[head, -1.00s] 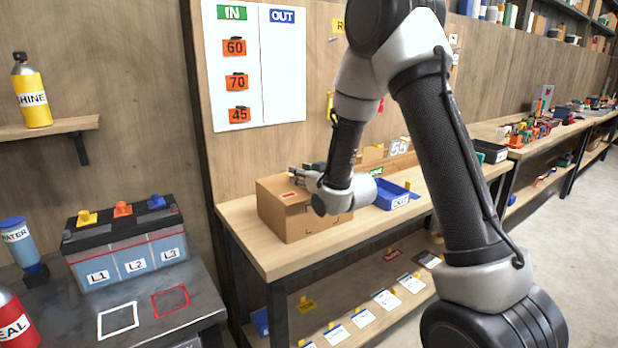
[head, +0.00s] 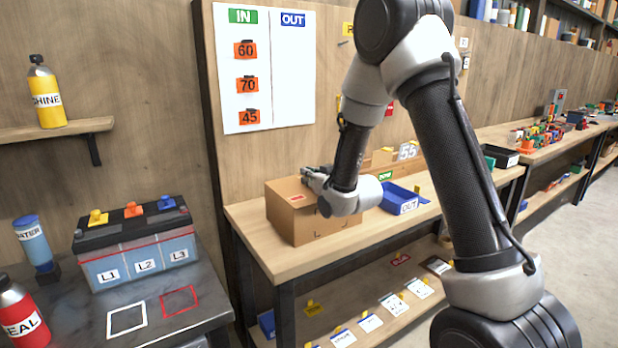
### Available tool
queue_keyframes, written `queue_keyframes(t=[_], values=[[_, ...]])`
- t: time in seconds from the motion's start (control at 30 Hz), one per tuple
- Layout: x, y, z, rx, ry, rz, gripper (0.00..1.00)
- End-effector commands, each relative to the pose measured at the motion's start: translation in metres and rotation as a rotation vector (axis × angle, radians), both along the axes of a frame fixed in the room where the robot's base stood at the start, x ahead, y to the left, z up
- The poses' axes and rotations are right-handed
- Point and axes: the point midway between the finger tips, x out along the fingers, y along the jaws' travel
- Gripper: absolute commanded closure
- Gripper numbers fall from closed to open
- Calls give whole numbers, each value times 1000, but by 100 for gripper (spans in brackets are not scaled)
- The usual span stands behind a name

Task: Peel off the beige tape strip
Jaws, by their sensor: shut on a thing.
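A blue OUT bin (head: 401,201) stands just right of the box. The workbench (head: 262,252) has bare wood in front of the box. A battery (head: 137,245) sits on the dark bench at left.

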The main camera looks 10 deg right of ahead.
Motion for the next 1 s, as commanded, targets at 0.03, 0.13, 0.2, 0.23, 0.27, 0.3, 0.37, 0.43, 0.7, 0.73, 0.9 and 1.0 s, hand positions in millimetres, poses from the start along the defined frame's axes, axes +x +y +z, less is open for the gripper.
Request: queue_keyframes(t=[0.03, 0.13, 0.2, 0.23, 0.27, 0.3, 0.37, 0.43, 0.7, 0.73, 0.9, 1.0], values=[[0, 0, 0, 0, 0, 0, 100], [0, 0, 1, 0, 0, 0, 100], [0, 0, 3, 0, -1, 0, 100], [0, 0, 3, 0, -1, 0, 100], [0, 0, 4, 0, -1, 0, 100], [0, 0, 4, 0, -1, 0, 100], [0, 0, 5, 0, -1, 0, 100], [0, 0, 7, 0, -1, 0, 100], [0, 0, 11, 0, 0, 0, 100], [0, 0, 11, 0, 0, 0, 100], [0, 0, 14, 0, 0, 0, 100], [0, 0, 16, 0, -1, 0, 100]])
